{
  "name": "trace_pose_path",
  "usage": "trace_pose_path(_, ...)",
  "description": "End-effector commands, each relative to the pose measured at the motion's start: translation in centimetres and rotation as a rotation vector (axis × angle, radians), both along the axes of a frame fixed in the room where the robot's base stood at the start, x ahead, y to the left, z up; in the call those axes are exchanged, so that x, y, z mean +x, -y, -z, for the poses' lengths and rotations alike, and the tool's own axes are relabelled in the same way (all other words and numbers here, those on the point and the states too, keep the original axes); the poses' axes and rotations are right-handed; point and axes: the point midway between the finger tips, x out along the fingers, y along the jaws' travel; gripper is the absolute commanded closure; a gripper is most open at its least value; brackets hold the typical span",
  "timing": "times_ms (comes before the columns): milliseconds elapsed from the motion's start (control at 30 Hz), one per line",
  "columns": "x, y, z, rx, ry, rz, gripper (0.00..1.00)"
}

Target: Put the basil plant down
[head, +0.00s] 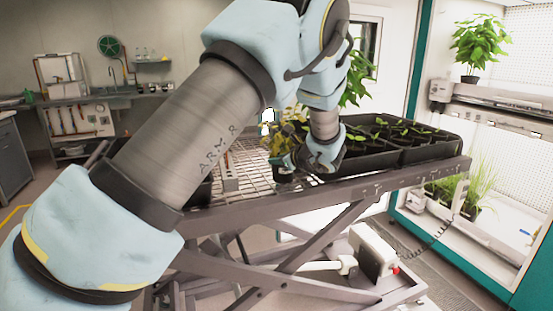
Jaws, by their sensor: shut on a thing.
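The basil plant (273,145), with yellowish-green leaves, is at my gripper (290,164), just over the front part of the wire-mesh top of a lift cart (250,141). My gripper is shut on it. My arm comes in from the lower left and hides part of the plant and the fingers. The pot is small and dark and mostly covered, so I cannot tell whether it touches the mesh.
Black seedling trays (405,155) fill the cart's right part. A taller green plant (355,80) shows behind my arm. Open mesh lies left of the basil. Lit growth shelves (500,95) hold plants at right. A sink bench (125,92) stands at the back left.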

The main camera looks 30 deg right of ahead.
Motion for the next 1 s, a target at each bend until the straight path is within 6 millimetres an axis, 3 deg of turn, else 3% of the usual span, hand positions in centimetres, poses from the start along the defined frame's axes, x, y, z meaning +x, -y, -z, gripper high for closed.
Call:
trace_pose_path(67, 0.0, 0.0, 0.0, 0.000, 0.000, 0.000, 1.00)
trace_pose_path(100, 0.0, 0.0, 0.1, 0.001, -0.001, 0.001, 0.91)
trace_pose_path(367, 0.0, 0.0, 0.1, 0.001, -0.001, 0.001, 0.62)
trace_pose_path(733, -0.8, 0.2, -0.2, 0.000, -0.001, 0.003, 0.61)
trace_pose_path(1000, -5.4, 0.7, -1.9, -0.003, -0.001, 0.005, 0.61)
